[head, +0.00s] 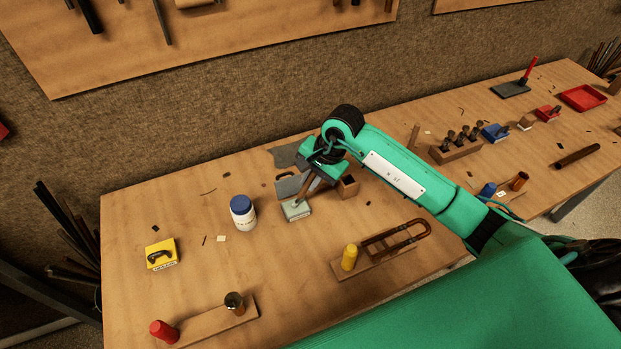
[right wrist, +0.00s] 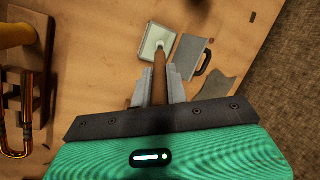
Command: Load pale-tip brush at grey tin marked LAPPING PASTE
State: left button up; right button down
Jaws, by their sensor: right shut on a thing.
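My right gripper (head: 318,174) is shut on a brown-handled brush (head: 305,191) and points it down at the square grey-green tin (head: 297,214). In the right wrist view the brush handle (right wrist: 160,80) runs between the two grey fingers of the gripper (right wrist: 160,92). Its far end lies over the pale middle of the tin (right wrist: 146,50). The bristles are too small to make out, and I cannot tell whether they touch the paste. The label on the tin's front is not readable. My left gripper is not in view.
Right beside the tin lie a grey plate with a dark handle (right wrist: 193,54) and a small wooden box (head: 348,187). A white jar with a blue lid (head: 243,213) stands to the left. A yellow peg (head: 349,257) stands by a bent copper tube (head: 408,232) in front. The table's left middle is mostly clear.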

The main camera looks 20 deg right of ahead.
jog(key=shift+r+p, duration=1.05)
jog(key=shift+r, duration=2.4)
